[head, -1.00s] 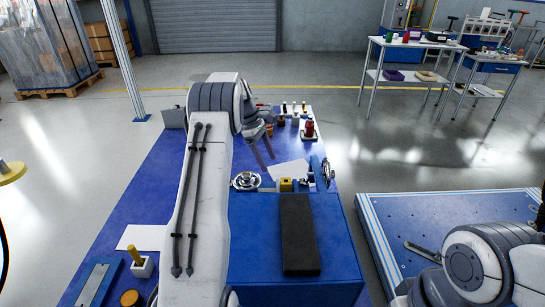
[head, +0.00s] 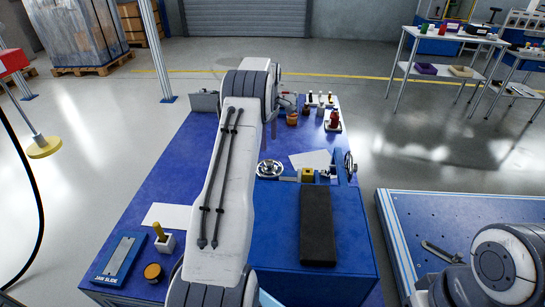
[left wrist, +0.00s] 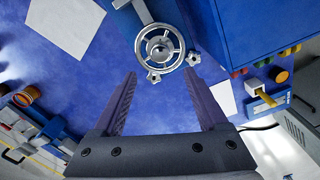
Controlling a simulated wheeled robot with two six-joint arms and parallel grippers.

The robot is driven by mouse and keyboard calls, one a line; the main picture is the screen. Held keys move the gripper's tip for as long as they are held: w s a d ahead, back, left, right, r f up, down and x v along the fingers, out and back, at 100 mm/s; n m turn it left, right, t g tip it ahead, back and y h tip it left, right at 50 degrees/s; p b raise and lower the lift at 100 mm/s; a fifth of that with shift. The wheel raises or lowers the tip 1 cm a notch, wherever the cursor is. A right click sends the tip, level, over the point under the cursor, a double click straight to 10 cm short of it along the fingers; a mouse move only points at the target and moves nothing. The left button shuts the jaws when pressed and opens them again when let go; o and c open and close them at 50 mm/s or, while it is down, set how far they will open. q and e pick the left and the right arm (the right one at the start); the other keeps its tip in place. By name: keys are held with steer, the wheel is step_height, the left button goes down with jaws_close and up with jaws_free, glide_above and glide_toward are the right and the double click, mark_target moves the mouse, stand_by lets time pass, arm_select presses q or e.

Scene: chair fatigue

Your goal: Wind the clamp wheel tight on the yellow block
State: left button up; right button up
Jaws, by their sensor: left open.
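The yellow block (head: 307,175) sits in the clamp at the far end of a dark pad. A silver handwheel (head: 269,169) lies left of the block, and a second, upright wheel (head: 349,165) stands to its right. In the left wrist view a silver spoked wheel (left wrist: 160,45) with small knobs at its rim lies just beyond my left gripper (left wrist: 161,73). The two fingers are apart, with nothing visible between them. In the head view my left arm hides its fingers.
The dark pad (head: 317,225) lies on a raised blue block (head: 275,215). A white holder with a yellow peg (head: 163,238) and a jaw slide plate (head: 119,258) stand at the near left. Another blue table (head: 430,210) is at right.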

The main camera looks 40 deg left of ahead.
mark_target(269, 162)
arm_select(q)
step_height(269, 162, down, 10)
steer(key=shift+f+b, duration=0.15)
steer(key=shift+b, duration=0.3)
steer(key=shift+c, duration=0.3)
jaws_close()
steer(key=shift+m, duration=0.4)
